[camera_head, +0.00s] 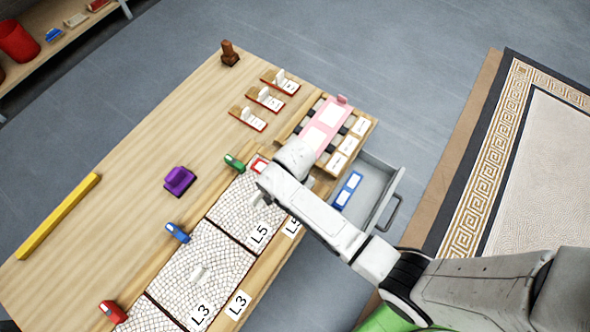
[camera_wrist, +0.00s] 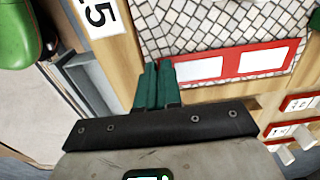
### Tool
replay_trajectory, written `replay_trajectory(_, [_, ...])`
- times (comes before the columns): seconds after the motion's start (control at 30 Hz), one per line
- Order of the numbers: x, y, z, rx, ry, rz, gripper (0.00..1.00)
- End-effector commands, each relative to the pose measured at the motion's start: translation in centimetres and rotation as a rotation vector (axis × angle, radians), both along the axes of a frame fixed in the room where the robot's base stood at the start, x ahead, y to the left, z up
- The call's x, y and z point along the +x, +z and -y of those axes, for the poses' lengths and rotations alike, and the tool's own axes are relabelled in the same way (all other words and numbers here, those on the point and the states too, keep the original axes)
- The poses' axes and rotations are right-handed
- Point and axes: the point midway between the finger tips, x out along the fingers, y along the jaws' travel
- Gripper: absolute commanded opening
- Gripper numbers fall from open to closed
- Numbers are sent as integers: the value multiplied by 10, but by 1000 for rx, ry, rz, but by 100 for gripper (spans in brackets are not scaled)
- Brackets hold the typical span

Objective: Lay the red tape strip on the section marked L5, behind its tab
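The red tape strip (camera_wrist: 230,64), with two white patches, extends from my gripper's fingertips over the edge of a white mosaic panel in the wrist view. Its end also shows beside my gripper in the head view (camera_head: 258,164). My gripper (camera_wrist: 158,72) has its two teal fingers close together at the strip's left end and appears shut on it; the gripped part is hidden. I cannot tell whether the strip touches the panel. Section L5 (camera_head: 240,205) is the mosaic panel below my gripper, partly hidden by my arm. A green tab (camera_head: 234,162) stands at its upper left corner.
Section L3 (camera_head: 200,275) lies beside L5, with blue (camera_head: 177,232) and red (camera_head: 113,311) tabs along the edge. A pink strip (camera_head: 325,125) lies on a holder (camera_head: 365,128) beyond my gripper. An open drawer (camera_head: 385,195) juts out right. A purple block (camera_head: 179,181) stands left.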

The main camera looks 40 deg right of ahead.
Motion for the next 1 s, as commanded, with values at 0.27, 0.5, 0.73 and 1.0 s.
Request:
replay_trajectory(0.27, [0,-1,0,0,0,1,0])
replay_trajectory(0.5, [0,-3,0,0,0,0,17])
replay_trajectory(0.73, [0,-3,0,0,0,0,30])
replay_trajectory(1.0, [0,6,0,1,0,2,30])
